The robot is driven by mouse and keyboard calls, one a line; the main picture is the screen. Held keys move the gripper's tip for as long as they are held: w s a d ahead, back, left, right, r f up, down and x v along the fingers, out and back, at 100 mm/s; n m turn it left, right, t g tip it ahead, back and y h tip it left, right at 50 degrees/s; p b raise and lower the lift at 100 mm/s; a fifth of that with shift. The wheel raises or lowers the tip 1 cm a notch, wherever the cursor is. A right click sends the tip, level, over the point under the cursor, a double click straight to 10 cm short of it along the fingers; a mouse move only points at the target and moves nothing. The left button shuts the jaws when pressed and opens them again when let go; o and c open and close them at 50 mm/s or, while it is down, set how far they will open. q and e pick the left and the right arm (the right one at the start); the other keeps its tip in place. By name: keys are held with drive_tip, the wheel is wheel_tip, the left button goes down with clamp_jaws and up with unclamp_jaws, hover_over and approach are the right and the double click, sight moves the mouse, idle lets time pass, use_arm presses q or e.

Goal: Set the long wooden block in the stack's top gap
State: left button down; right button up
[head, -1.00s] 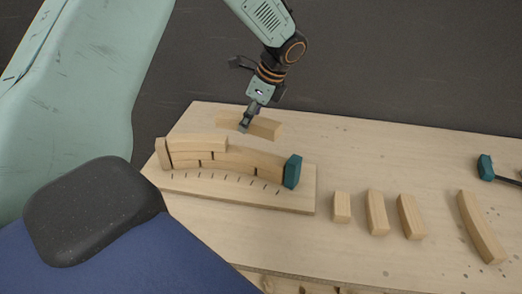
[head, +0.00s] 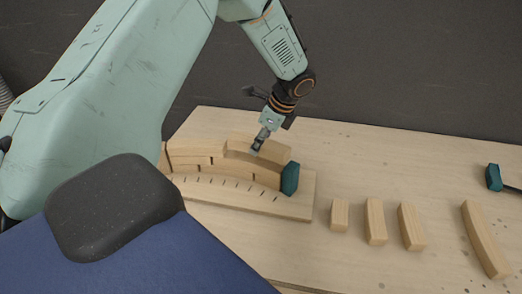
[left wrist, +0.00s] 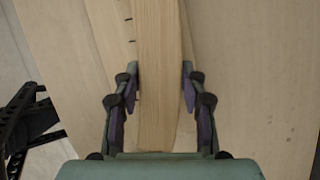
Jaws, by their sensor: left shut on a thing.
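My left gripper (head: 257,147) is shut on the long wooden block (head: 276,154), gripping it near its middle from above. The block is at the right part of the stack's top, beside the upper left block (head: 195,147) and close to the teal end stop (head: 290,179). The stack (head: 235,170) is curved, of pale wood. I cannot tell whether the held block rests on the course below or is slightly above it. In the left wrist view the block (left wrist: 158,60) runs lengthwise between the two fingers (left wrist: 161,85). My right gripper is not in view.
The stack stands on a board with tick marks (head: 225,197). Several loose wooden blocks (head: 376,222) lie to the right on the table, with a curved one (head: 484,238) farther right. A teal-headed tool (head: 494,177) lies at the right edge. The table behind is clear.

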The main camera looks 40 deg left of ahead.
sight(260, 151)
use_arm(q)
drive_tip(key=x, duration=0.4)
drive_tip(key=shift+w+d+f, duration=0.1)
drive_tip(key=shift+w, duration=0.1)
drive_tip(key=shift+s, duration=0.3)
drive_tip(key=c, duration=1.1)
unclamp_jaws()
drive_tip(key=shift+d, duration=0.2)
drive_tip(key=shift+o, duration=1.3)
drive_tip(key=shift+w+d, duration=0.25)
drive_tip(key=shift+w, duration=0.15)
drive_tip(key=shift+o, duration=0.5)
drive_tip(key=shift+a, duration=0.1)
drive_tip(key=shift+s+a, duration=0.1)
drive_tip(key=shift+a, duration=0.25)
drive_tip(key=shift+s, duration=0.15)
drive_tip(key=shift+d+r, duration=0.15)
drive_tip(key=shift+r, duration=0.2)
drive_tip(key=v, duration=1.1)
drive_tip(key=shift+d+r, duration=0.3)
drive_tip(key=shift+w+a+f, duration=0.1)
drive_tip(key=shift+w, duration=0.2)
